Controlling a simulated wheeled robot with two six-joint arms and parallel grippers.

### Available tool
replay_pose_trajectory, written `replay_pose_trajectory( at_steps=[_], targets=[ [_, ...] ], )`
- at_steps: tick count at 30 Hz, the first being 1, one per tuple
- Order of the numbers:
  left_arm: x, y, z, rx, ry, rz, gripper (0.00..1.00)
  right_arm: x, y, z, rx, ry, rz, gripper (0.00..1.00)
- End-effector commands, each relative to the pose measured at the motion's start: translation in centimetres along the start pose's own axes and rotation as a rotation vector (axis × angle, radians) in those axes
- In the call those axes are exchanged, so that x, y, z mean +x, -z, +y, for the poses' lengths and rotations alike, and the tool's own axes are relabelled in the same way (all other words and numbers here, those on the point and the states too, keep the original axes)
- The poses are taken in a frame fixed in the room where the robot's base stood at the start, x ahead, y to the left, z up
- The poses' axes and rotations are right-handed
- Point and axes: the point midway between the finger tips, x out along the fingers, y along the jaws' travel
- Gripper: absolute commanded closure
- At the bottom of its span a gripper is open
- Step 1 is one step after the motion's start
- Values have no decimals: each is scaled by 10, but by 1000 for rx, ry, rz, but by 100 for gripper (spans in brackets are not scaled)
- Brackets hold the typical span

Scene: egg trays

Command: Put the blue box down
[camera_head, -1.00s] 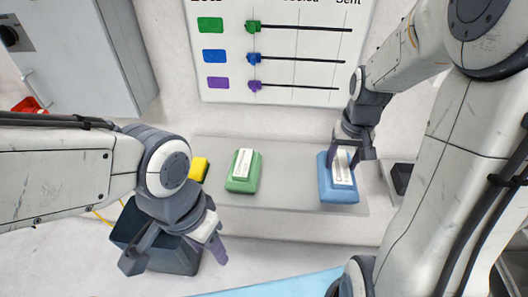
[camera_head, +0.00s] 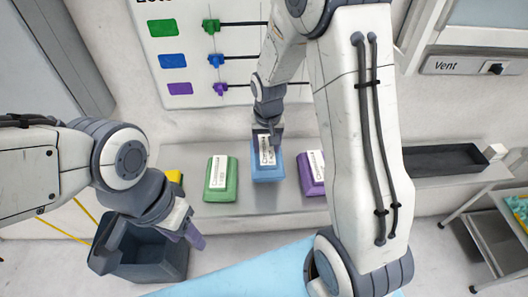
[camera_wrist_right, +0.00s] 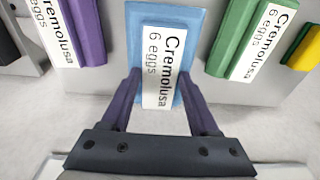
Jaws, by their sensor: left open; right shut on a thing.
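The blue box (camera_head: 268,174) with a white "Cremolusa 6 eggs" label is between the green box (camera_head: 231,180) and the purple box (camera_head: 312,188), over the grey shelf. My right gripper (camera_head: 268,139) is shut on its far end. In the right wrist view my purple fingers (camera_wrist_right: 160,100) hold the blue box (camera_wrist_right: 133,35) from both sides. I cannot tell whether its underside touches the shelf. My left gripper (camera_head: 183,236) is open and empty at the lower left, near a dark bin.
The dark bin (camera_head: 135,270) stands at the lower left, with a yellow item (camera_head: 174,177) left of the green box. A dark tray (camera_head: 445,158) is at the right. A board with coloured sliders (camera_head: 180,60) hangs behind. My right arm covers the area right of the purple box.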

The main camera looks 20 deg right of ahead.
Motion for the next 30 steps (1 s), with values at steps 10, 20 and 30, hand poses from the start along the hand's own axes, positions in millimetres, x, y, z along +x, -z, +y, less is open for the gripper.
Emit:
replay_pose_trajectory(
  at_steps=[10,20,30],
  targets=[
    [-12,1,1,-1,0,0,50,33,-2,-7,-2,-1,-4,100],
    [-12,1,1,-1,0,0,50,44,-2,-7,-2,1,2,100],
    [-9,0,1,0,0,0,50,47,-3,-6,-2,0,0,9]
  ],
)
